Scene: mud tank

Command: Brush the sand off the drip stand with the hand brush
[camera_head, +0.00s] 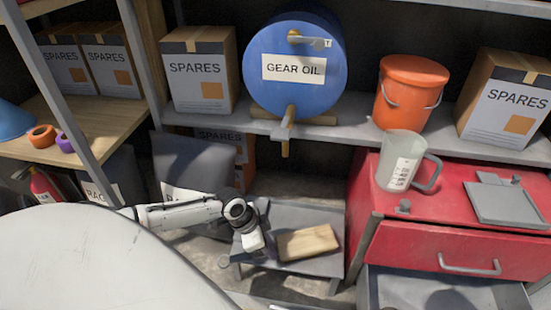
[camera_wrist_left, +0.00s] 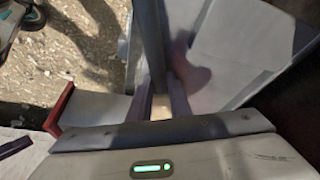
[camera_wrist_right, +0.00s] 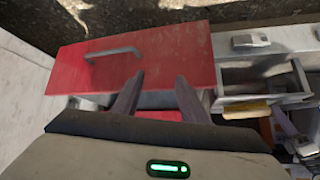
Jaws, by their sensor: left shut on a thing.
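The drip stand (camera_head: 320,266) is a low grey stand under the drum's tap. My left gripper (camera_head: 254,246) is at the stand's left side, beside the patch. In the left wrist view its fingers (camera_wrist_left: 161,98) are close together around a small tan piece (camera_wrist_left: 160,108), which looks like part of the hand brush; the rest of the brush is hidden or unclear. My right gripper (camera_wrist_right: 155,90) shows only in its wrist view, open and empty, in front of a red drawer front.
A dark grey bag (camera_head: 195,165) stands at left.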

